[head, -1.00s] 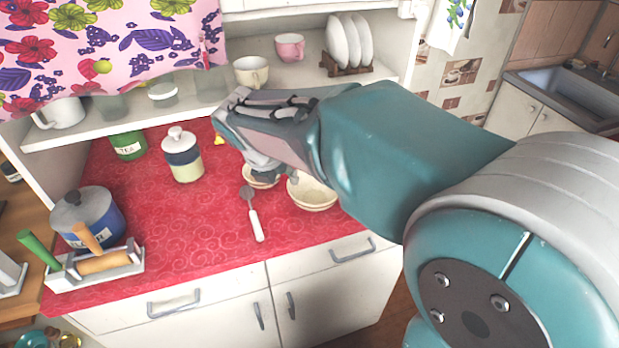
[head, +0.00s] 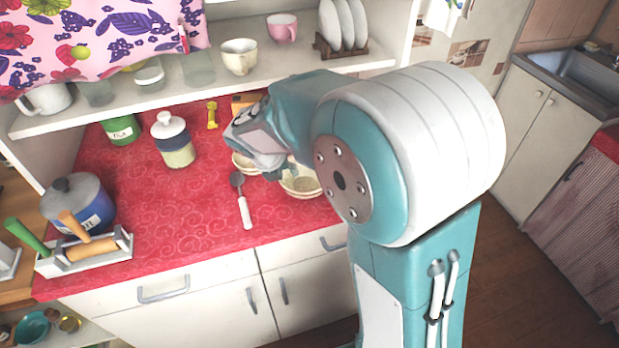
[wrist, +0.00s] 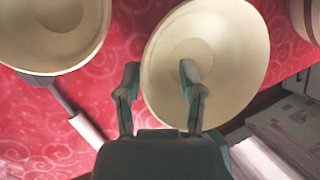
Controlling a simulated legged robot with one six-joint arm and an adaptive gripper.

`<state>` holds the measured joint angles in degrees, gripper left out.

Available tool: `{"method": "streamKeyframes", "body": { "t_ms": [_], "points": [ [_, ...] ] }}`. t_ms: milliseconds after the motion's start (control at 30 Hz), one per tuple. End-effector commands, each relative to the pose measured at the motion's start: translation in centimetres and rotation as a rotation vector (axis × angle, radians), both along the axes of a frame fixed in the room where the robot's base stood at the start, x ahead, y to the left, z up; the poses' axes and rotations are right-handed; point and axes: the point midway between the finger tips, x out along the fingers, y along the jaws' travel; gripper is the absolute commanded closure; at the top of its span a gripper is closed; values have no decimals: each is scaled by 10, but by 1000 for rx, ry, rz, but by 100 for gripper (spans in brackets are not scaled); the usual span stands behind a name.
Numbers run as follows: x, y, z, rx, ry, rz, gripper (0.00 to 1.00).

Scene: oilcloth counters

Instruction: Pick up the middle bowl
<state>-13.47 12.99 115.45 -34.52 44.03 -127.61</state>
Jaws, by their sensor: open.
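The middle bowl (wrist: 215,50) is cream-coloured and fills the centre right of the wrist view. In the head view the same bowl (head: 302,184) is partly hidden by my arm. My gripper (wrist: 160,70) is open above its left side. One finger shows over the bowl's inside and the other just outside its left rim; I cannot tell how far above it they are. Another cream bowl (wrist: 45,30) is at the upper left, and it also shows in the head view (head: 241,166). A beige rounded thing (wrist: 306,16), possibly a third bowl, is cut off at the right edge.
A spoon with a white handle (head: 245,212) lies left of the bowls on the red counter (head: 180,225). A lidded jar (head: 174,142) and a blue pot (head: 80,205) stand further left. A shelf (head: 205,92) with cups runs behind.

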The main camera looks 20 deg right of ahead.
Motion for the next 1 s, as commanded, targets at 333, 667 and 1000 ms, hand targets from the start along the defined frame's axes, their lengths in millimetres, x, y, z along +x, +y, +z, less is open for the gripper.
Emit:
{"method": "streamKeyframes", "body": {
  "t_ms": [333,667,1000],
  "points": [
    [3,-3,-11,1,0,0,50],
    [3,-5,-10,2,-1,0,100],
    [4,-3,-4,2,-2,0,100]
  ]
}}
